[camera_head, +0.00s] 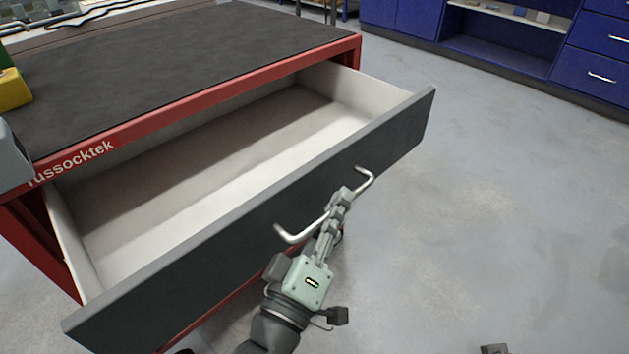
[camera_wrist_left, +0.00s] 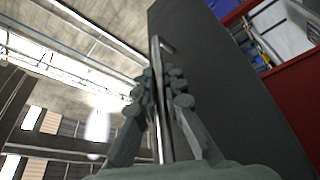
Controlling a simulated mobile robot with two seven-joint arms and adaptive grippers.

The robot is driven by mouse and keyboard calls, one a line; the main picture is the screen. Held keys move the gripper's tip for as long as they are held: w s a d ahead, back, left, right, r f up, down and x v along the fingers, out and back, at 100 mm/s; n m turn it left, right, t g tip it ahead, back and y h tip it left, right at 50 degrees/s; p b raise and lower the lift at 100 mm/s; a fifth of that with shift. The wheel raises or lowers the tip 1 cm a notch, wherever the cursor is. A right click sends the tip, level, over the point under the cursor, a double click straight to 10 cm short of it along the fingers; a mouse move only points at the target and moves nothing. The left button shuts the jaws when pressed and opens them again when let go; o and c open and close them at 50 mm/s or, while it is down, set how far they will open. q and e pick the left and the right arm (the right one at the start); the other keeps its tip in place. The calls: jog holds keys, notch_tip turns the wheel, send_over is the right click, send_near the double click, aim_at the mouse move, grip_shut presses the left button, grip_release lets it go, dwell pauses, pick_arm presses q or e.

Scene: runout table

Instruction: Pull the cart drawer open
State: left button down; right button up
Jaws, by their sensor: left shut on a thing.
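The cart (camera_head: 190,107) is red with a dark grey top and stands at the left in the head view. Its drawer (camera_head: 250,222) is pulled well out, and its pale inside is empty. A silver bar handle (camera_head: 293,236) is on the dark drawer front. My left gripper (camera_head: 342,200) is shut on the handle near its middle. In the left wrist view the fingers (camera_wrist_left: 160,90) close around the handle bar (camera_wrist_left: 163,140), beside the dark drawer front (camera_wrist_left: 225,85).
Blue cabinets (camera_head: 585,60) with an open shelf stand at the back right. A yellow object (camera_head: 13,90) sits on the cart top at the left edge.

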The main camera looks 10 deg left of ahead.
pick_arm(q)
jog(key=shift+s+d, duration=0.8)
jog(key=shift+d, duration=0.2)
pick_arm(e)
jog(key=shift+x, duration=0.8)
jog(key=shift+s+a, duration=0.1)
pick_arm(q)
jog(key=c, duration=1.6)
grip_release()
